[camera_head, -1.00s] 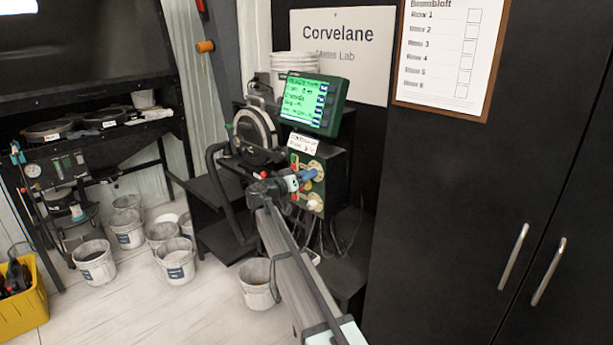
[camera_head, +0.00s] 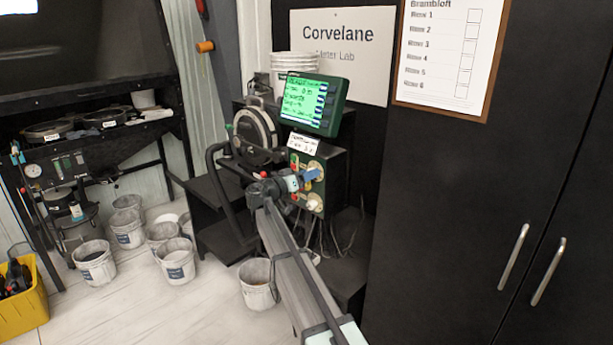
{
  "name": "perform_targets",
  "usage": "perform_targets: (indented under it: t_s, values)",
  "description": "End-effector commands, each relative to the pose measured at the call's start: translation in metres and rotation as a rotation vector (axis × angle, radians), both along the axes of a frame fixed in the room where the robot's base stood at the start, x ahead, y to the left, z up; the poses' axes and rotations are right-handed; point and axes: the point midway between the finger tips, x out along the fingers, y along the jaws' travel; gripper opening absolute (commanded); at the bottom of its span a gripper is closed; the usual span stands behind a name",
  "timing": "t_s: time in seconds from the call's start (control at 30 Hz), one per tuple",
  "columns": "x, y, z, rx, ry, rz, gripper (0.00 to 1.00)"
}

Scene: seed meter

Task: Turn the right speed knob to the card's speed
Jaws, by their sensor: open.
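The upper dial (camera_head: 314,167) is partly hidden behind my gripper and a small blue part; I cannot tell whether that part is a knob or a finger. The lower dial (camera_head: 315,203) has a pale knob and is clear of my gripper. A white card (camera_head: 304,143) sits above the dials; its print is too small to read. My gripper (camera_head: 304,181) is open, right in front of the upper dial. Whether it touches the knob cannot be told.
A lit green screen (camera_head: 311,102) stands above the panel, its text blurred. A round meter housing (camera_head: 254,135) with a black hose is left of the panel. Several white buckets (camera_head: 175,262) stand on the floor. A dark cabinet (camera_head: 470,200) closes off the right side.

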Motion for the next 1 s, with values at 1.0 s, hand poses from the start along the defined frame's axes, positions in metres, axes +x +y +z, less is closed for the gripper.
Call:
perform_targets:
  t_s: [1.0]
  values:
    - [-0.089,0.101,-0.005,0.000,0.000,0.000,0.59]
